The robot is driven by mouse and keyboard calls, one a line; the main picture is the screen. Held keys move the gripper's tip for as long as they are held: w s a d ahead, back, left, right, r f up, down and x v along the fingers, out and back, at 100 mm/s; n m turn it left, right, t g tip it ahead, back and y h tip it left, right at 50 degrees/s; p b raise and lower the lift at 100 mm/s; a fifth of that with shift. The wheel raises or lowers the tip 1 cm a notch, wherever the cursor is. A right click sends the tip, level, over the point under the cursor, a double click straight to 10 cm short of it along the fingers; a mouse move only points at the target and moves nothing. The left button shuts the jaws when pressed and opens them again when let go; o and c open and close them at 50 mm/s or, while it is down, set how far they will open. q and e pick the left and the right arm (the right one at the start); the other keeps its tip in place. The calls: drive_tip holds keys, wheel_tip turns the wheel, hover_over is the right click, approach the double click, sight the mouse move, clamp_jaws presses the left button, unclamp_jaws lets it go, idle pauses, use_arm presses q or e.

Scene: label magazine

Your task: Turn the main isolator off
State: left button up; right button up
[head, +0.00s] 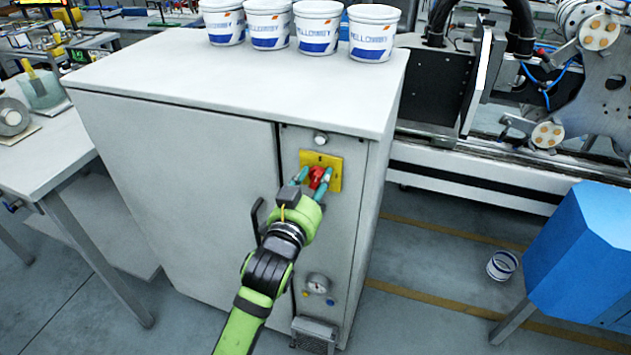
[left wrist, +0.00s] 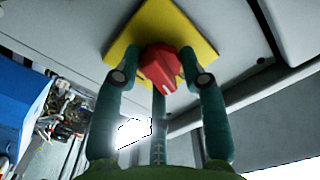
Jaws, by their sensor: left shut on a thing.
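The main isolator is a red rotary knob (head: 317,177) on a yellow square plate (head: 335,172), on the front of a grey cabinet (head: 180,150). My left gripper (head: 314,178) is at the knob, with a teal finger on each side of it. The fingers are shut on the knob. The knob's markings are too small to read. My right gripper is not in view.
Several white buckets (head: 318,28) stand along the cabinet's back top edge. A blue box-shaped unit (head: 585,255) and a small bucket (head: 502,265) are at the right. The floor between is clear.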

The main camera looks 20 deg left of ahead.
use_arm(q)
drive_tip(key=shift+a+f, duration=0.1)
drive_tip(key=shift+f, duration=0.15)
drive_tip(key=o, duration=1)
drive_tip(key=shift+o, duration=0.6)
drive_tip(key=shift+r, duration=0.1)
drive_tip(key=s, duration=1.2)
drive_tip(key=shift+a, duration=0.25)
drive_tip(key=w+p, duration=0.1)
drive_tip(key=w, duration=0.3)
drive_tip(key=w+p, duration=0.1)
drive_tip(key=w, duration=0.3)
drive_tip(key=w+p, duration=0.2)
drive_tip(key=w, duration=0.2)
drive_tip(key=shift+d, duration=0.25)
